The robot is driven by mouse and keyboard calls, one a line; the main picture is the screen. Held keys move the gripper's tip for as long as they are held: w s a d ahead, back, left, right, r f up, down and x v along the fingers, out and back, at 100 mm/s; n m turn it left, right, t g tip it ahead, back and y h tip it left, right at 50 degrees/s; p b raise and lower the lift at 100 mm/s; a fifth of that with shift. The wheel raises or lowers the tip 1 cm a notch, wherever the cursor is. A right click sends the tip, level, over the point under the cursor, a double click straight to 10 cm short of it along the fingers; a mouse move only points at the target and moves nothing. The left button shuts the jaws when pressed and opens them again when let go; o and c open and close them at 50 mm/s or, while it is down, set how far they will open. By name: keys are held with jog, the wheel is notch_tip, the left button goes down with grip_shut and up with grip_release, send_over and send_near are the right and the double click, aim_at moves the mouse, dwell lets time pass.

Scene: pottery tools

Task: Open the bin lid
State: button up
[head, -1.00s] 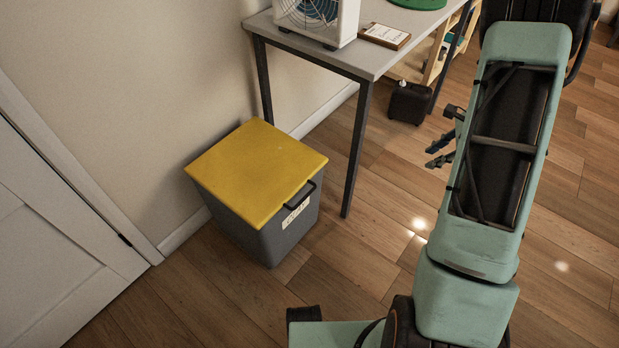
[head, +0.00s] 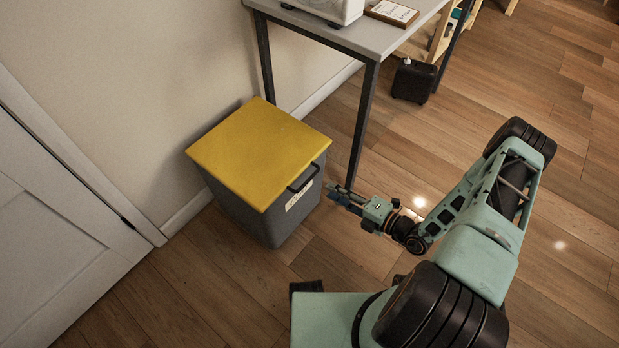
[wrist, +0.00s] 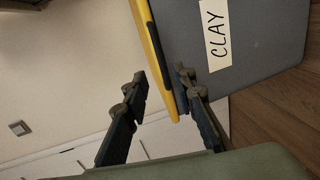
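The bin (head: 277,224) is a grey box with a yellow lid (head: 255,150), lying shut, and a dark handle (head: 304,178) on the lid's front edge. My gripper (head: 334,192) is just right of the handle in the head view, pointing at the bin. In the wrist view my gripper (wrist: 160,78) is open, its two dark fingers apart and nothing held. The yellow lid (wrist: 156,45) edge reaches down between the fingertips in that view; I cannot tell whether they touch it. The grey bin front (wrist: 265,40) carries a white label (wrist: 217,35) reading CLAY.
A table (head: 372,38) stands behind the bin, its dark leg (head: 362,125) close to the bin's right side. A wall is behind the bin and a white door (head: 60,240) is at left. A small black case (head: 413,80) is under the table. Wooden floor is open at right.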

aim_at(309, 179)
jog(key=b+x, duration=0.2)
jog(key=x, duration=0.8)
jog(key=shift+w+a, duration=0.1)
jog(key=shift+a, duration=0.1)
grip_shut()
